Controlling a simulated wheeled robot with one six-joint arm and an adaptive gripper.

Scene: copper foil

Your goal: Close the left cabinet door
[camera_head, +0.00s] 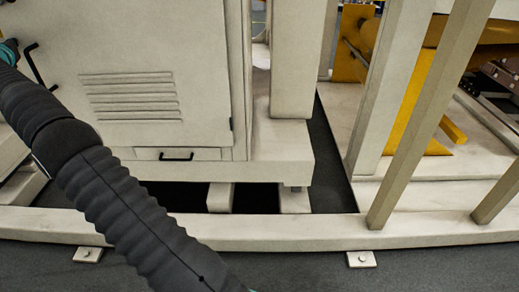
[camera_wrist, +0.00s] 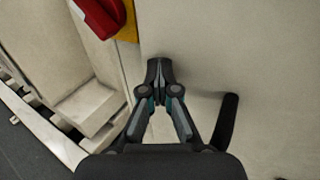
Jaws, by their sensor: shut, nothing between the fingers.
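The beige cabinet door (camera_head: 140,50) with a louvred vent fills the upper left of the head view. A black bar handle (camera_head: 38,66) is near its left side. In the wrist view the flat beige door face (camera_wrist: 235,50) lies ahead and right, with the black handle (camera_wrist: 226,122) right of my gripper. My gripper (camera_wrist: 158,66) is shut and empty, its tips close to or against the panel near its left edge; contact cannot be told. I cannot tell how far the door stands open.
A red part (camera_wrist: 102,14) on a yellow plate is at the wrist view's top left. A beige floor rail (camera_head: 300,230) and slanted posts (camera_head: 430,110) stand before the cabinet. A small black pull (camera_head: 176,156) is below the vent. Dark floor (camera_head: 320,275) is clear in front.

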